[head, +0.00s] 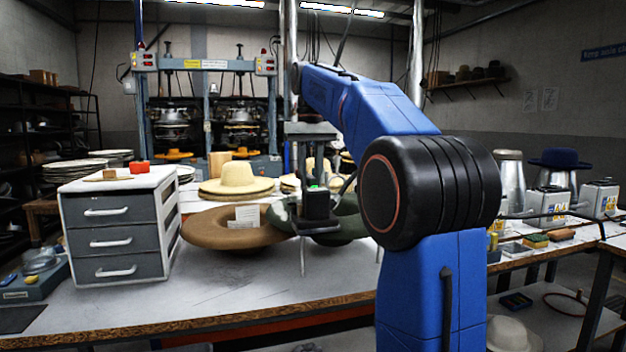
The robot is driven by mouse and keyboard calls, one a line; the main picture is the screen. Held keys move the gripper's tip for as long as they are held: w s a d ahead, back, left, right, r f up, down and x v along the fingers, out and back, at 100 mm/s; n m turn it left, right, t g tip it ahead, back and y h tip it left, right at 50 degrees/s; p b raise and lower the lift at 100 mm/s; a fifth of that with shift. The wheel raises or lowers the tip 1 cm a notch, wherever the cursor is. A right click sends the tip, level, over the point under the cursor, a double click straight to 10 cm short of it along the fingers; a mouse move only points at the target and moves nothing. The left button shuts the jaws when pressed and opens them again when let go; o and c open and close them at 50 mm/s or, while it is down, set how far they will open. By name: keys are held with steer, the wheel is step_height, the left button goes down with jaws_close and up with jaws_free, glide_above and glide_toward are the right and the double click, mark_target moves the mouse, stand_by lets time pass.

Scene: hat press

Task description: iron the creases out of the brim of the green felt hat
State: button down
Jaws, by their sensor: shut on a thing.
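The green felt hat (350,226) lies on the table, partly hidden behind my gripper and arm. Its dark green brim shows on both sides of my gripper. My gripper (318,208) is over the hat's near left part and is shut on a dark, flat-bottomed thing, which looks like the iron (319,228). The fingers are hard to make out. The iron is low by the brim; I cannot tell whether it touches the felt. Creases cannot be made out from here.
A wide brown hat (225,228) with a white card lies left of the green one. A cream hat (236,178) sits behind it. The table's front (230,298) is clear.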

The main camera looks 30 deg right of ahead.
steer(key=shift+w+a, duration=0.25)
steer(key=shift+w, duration=0.25)
steer(key=shift+w+a+f, duration=0.1)
steer(key=shift+w+a, duration=0.05)
steer(key=shift+w, duration=0.25)
steer(key=shift+s, duration=0.4)
